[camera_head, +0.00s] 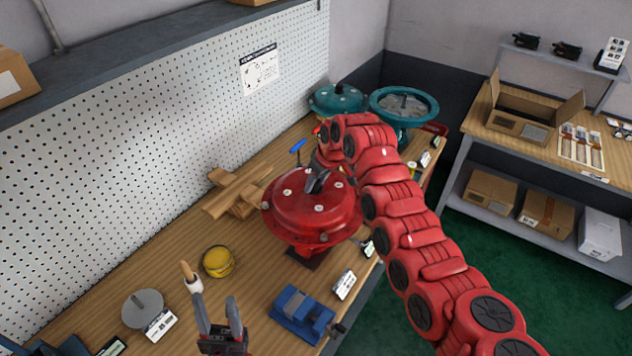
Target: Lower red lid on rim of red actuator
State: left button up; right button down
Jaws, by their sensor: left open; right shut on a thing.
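The round red lid (300,207), with pale bolt spots around its edge, is at the middle of the bench in the head view. My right gripper (318,181) is over its centre, its dark fingers shut on the lid's top. The red actuator (312,247) is directly under the lid and mostly hidden by it; only a lower part and a dark base show. I cannot tell whether the lid touches the rim or hovers just above it. My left gripper (217,310) is open and empty at the near part of the bench, apart from the lid.
Wooden blocks (236,192) lie left of the actuator. A yellow tin (218,262), a brush (188,272), a grey disc (142,308) and a blue vise (300,315) are nearer. Teal housings (404,104) stand behind. A pegboard wall (150,150) borders the bench.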

jog(key=shift+c, duration=1.7)
grip_release()
jog(key=shift+s+r, duration=0.1)
jog(key=shift+r, duration=0.15)
jog(key=b+v, duration=0.5)
jog(key=v, duration=1.2)
jog(key=shift+b, duration=0.4)
